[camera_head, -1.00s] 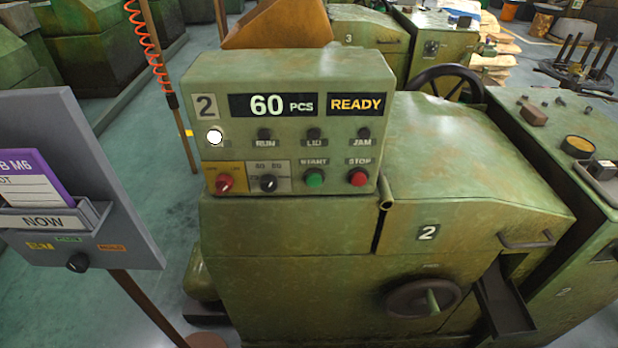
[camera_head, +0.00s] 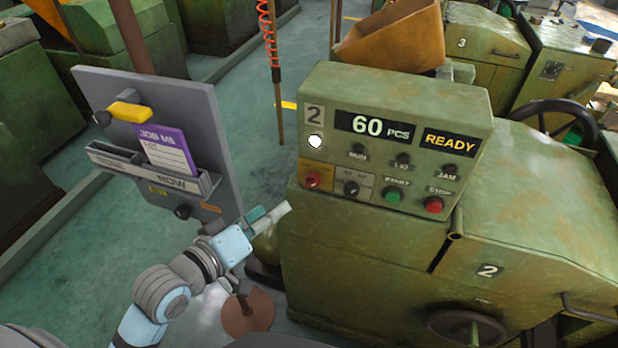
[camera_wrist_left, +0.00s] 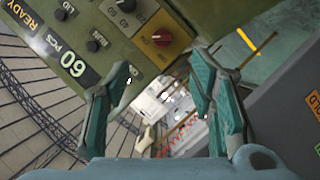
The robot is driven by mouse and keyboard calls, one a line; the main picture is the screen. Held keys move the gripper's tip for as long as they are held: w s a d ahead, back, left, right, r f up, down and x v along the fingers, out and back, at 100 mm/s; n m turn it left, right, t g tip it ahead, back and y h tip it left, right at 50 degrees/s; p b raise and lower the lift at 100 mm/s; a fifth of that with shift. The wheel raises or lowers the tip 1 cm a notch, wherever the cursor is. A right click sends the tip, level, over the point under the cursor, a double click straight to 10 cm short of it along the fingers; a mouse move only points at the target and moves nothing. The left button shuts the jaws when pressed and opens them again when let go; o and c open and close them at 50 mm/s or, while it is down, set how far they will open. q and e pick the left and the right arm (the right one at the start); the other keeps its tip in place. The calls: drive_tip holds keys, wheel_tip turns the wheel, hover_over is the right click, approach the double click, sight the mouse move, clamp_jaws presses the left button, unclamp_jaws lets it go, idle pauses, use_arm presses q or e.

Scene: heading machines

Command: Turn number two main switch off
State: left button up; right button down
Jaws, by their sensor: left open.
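The number two machine's control panel (camera_head: 395,140) shows "2", "60 PCS" and "READY", with a lit white lamp at its left. The main switch, a red rotary knob (camera_head: 312,179) on a yellow-orange plate, sits at the panel's lower left. It also shows in the left wrist view as the red knob (camera_wrist_left: 162,38), above and between the fingers. My left gripper (camera_head: 270,218) is below and left of the knob, apart from it. In the left wrist view its two fingers (camera_wrist_left: 165,92) are spread with nothing between them. My right gripper is not in view.
A black selector knob (camera_head: 351,188) sits right beside the red one, then a green START button (camera_head: 393,195) and red STOP button (camera_head: 433,204). A red coiled hose (camera_head: 268,40) hangs behind.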

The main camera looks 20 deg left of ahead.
sight(310, 186)
use_arm(q)
drive_tip(key=b+x, duration=0.1)
drive_tip(key=x, duration=1.3)
drive_tip(key=shift+w+f, duration=0.1)
drive_tip(key=shift+f, duration=0.1)
drive_tip(key=shift+c, duration=0.2)
drive_tip(key=c, duration=1.1)
drive_tip(key=shift+c, duration=0.2)
